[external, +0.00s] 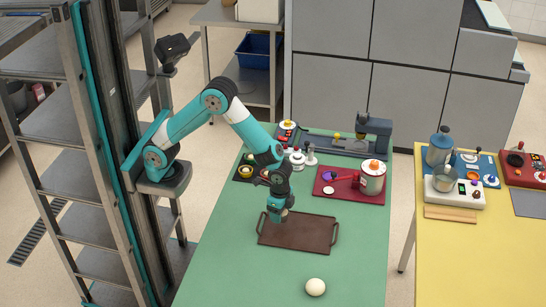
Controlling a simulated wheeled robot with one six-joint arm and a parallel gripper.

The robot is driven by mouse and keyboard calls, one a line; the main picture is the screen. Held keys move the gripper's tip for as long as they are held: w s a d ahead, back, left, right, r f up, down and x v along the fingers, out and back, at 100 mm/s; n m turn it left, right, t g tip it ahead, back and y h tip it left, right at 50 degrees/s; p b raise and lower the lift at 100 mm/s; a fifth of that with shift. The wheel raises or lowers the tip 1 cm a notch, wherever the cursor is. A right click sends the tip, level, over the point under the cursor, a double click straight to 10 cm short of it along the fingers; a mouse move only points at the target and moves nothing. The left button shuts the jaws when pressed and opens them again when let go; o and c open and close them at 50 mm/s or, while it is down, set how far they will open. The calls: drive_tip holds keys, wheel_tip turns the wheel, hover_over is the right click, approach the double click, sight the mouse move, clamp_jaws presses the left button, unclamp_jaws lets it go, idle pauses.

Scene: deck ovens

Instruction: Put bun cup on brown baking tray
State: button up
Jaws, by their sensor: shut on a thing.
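The brown baking tray (318,236) lies flat on the green table, with a handle at each short end. My gripper (281,213) points down over the tray's back left part. It is shut on a small, pale tan thing, which I take for the bun cup (284,216); the fingers hide most of it. I cannot tell whether the cup touches the tray or hangs just above it. The right part of the tray is bare.
A pale round ball (315,287) sits in front of the tray on the green table (235,265). A yellow table (470,265) stands to the right.

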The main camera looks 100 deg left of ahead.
sight(279, 227)
drive_tip(key=shift+f, duration=2.15)
drive_tip(key=shift+f, duration=0.15)
drive_tip(key=o, duration=0.9)
